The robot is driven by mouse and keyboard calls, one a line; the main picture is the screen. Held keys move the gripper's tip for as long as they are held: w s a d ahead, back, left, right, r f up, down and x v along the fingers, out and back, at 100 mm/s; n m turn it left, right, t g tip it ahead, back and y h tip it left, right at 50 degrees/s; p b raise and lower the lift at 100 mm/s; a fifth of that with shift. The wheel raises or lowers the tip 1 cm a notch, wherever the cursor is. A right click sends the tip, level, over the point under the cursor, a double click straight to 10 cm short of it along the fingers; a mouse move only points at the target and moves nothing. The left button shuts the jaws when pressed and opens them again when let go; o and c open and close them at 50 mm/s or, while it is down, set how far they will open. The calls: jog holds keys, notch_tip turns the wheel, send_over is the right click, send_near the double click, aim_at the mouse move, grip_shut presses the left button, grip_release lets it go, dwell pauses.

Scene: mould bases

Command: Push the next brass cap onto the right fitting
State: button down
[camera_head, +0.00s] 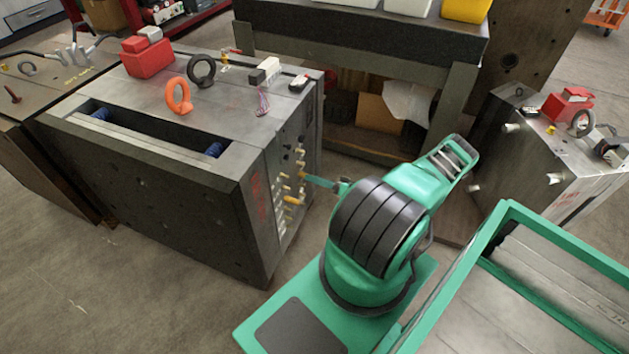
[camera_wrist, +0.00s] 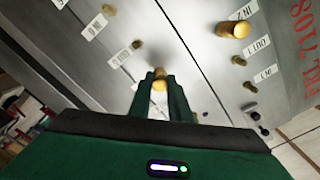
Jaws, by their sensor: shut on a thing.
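My gripper (camera_head: 308,179) reaches the side face of the dark steel mould base (camera_head: 150,165). In the wrist view my gripper (camera_wrist: 160,80) is shut on a small brass cap (camera_wrist: 159,86), held between the two green fingers close to the face. Whether the cap touches or sits on a fitting is hidden by the fingers. A larger brass cap (camera_wrist: 233,29) stands on the face beside a label, to the right. Smaller brass fittings show at the right (camera_wrist: 239,60) and the left (camera_wrist: 137,44). In the head view an orange-brass cap (camera_head: 292,201) sits just below my gripper.
White labels (camera_wrist: 118,55) mark the fittings. A red block (camera_head: 147,57) and lifting rings (camera_head: 179,96) stand on top of the mould base. A workbench (camera_head: 360,42) is behind, and another mould base (camera_head: 550,155) is at the right. Open floor lies at the lower left.

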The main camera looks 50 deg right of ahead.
jog(key=shift+w+a, duration=0.1)
jog(key=c, duration=1.2)
grip_release()
jog(key=shift+o, duration=0.2)
jog(key=v, duration=0.7)
jog(key=shift+r, duration=0.1)
dwell(0.4)
